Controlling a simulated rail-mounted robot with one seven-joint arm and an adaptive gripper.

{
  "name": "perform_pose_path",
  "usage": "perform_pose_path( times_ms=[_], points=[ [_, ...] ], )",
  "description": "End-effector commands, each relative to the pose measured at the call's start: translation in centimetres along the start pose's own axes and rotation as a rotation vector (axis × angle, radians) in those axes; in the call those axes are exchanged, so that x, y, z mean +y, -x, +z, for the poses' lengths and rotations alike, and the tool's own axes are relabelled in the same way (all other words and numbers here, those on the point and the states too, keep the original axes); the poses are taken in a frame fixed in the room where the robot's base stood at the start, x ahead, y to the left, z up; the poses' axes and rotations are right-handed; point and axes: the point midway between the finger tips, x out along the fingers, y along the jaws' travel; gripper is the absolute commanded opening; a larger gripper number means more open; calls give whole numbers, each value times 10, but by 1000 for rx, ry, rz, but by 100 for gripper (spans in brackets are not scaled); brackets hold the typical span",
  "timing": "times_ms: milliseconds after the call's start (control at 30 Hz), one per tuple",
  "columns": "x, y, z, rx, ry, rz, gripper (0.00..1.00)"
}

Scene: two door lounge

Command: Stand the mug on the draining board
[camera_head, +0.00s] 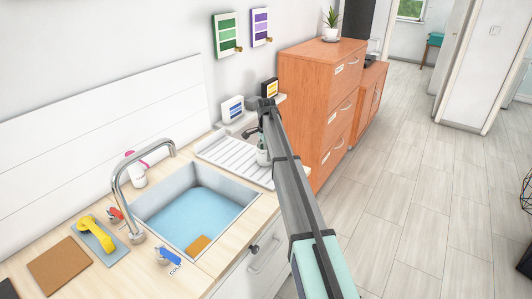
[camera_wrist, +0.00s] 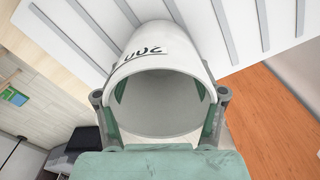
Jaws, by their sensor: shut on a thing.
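The mug (camera_wrist: 155,60) is pale grey-white with dark markings on its side. In the wrist view its open mouth faces the camera. My gripper (camera_wrist: 160,104) is shut on it, with a finger on each side of the rim. In the head view the gripper is small and partly hidden by my arm, over the right end of the draining board. The draining board (camera_head: 222,155) is white and ribbed, beside the sink. Its ribs also show behind the mug in the wrist view (camera_wrist: 246,32). I cannot tell whether the mug touches it.
The sink (camera_head: 190,208) holds blue water and an orange sponge (camera_head: 199,244). A curved tap (camera_head: 118,190) stands at its left. A white box (camera_head: 232,109) and a dark box (camera_head: 269,88) stand behind the board. An orange cabinet (camera_head: 318,90) rises at the right.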

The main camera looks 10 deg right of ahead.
Motion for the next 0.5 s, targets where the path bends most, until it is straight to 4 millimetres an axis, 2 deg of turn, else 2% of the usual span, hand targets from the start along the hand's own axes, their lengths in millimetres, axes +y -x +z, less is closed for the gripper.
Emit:
perform_pose_path(
  times_ms=[167, 200, 233, 267, 500],
  points=[
    [0, -3, 0, 0, 0, 0, 3],
    [0, -3, 0, 0, 0, 0, 80],
    [0, -3, 0, 0, 0, 0, 90],
    [0, -3, 0, 0, 0, 0, 94],
    [0, -2, 0, 0, 0, 0, 94]
  ],
)
